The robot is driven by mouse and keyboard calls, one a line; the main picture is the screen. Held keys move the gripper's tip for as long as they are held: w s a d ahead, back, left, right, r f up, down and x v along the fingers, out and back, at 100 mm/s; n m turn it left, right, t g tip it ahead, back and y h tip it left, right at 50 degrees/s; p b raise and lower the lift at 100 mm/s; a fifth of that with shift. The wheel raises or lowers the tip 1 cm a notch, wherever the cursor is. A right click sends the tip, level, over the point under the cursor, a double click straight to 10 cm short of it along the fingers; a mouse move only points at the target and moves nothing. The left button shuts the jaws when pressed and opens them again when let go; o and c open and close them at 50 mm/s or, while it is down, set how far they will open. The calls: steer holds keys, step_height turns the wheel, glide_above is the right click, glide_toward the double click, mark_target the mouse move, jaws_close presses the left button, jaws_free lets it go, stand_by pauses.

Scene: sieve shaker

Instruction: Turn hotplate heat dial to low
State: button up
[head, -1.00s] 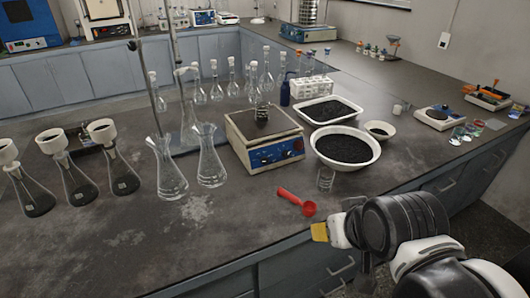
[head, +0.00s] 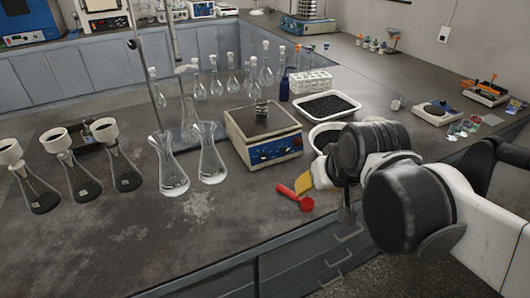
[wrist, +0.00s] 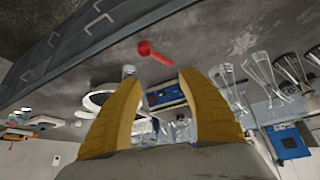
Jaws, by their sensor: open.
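The hotplate (head: 262,135) stands on the dark bench in the middle of the head view, with a grey top and a blue front panel (head: 275,152). Small dials are on that panel, but their settings are too small to read. The blue panel also shows in the wrist view (wrist: 166,95), upside down between the fingers. My gripper (head: 304,184) is in front and to the right of the hotplate, apart from it. In the wrist view its two yellow fingers (wrist: 158,102) are spread with nothing between them.
A red scoop (head: 296,196) lies on the bench close to my gripper. Two glass flasks (head: 212,160) stand left of the hotplate. A white bowl (head: 318,137), partly hidden by my arm, and a tray of black grains (head: 330,106) are on the right.

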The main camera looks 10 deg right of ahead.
steer(key=w+a+r+p, duration=0.1)
steer(key=w+r+p, duration=0.2)
steer(key=w, duration=0.5)
steer(key=n+g+y+p, duration=0.2)
steer(key=p, duration=0.6)
glide_above(265, 157)
steer(key=s+d, duration=0.2)
steer(key=s, duration=0.2)
step_height(265, 157, down, 9)
steer(key=b+x, duration=0.1)
steer(key=x, duration=0.3)
steer(key=b+x, duration=0.1)
steer(key=x, duration=0.2)
steer(key=b+x, duration=0.1)
steer(key=x, duration=0.3)
steer(key=shift+s+d+f, duration=0.1)
steer(key=shift+s+f, duration=0.05)
steer(key=shift+f, duration=0.35)
jaws_close()
